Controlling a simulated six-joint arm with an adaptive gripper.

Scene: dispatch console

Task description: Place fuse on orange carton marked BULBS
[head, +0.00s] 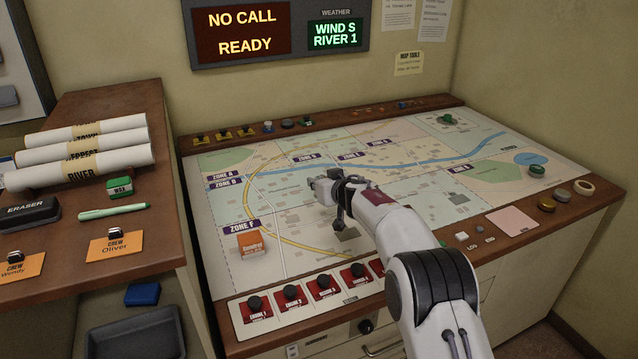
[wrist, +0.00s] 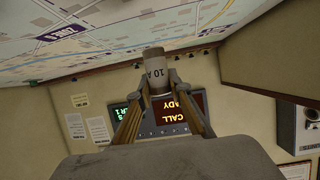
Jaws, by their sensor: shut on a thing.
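The fuse (wrist: 155,70) is a pale and brown cylinder with "10 A" printed on it. My gripper (wrist: 158,88) is shut on it, with one finger on each side, in the wrist view. In the head view my gripper (head: 330,187) is above the middle of the map, and the fuse is hard to make out there. The orange carton (head: 250,243) sits on the map at the left front, below the ZONE F label. It is to the left of my gripper and nearer the front, apart from it. Its small lettering is hard to read. Nothing shows on its top.
Several red units (head: 291,297) stand in a row along the console's front edge, close in front of the carton. A wooden side cabinet (head: 170,240) at left holds rolled maps (head: 85,150), an eraser (head: 30,213) and a green pen (head: 113,212). The map between gripper and carton is clear.

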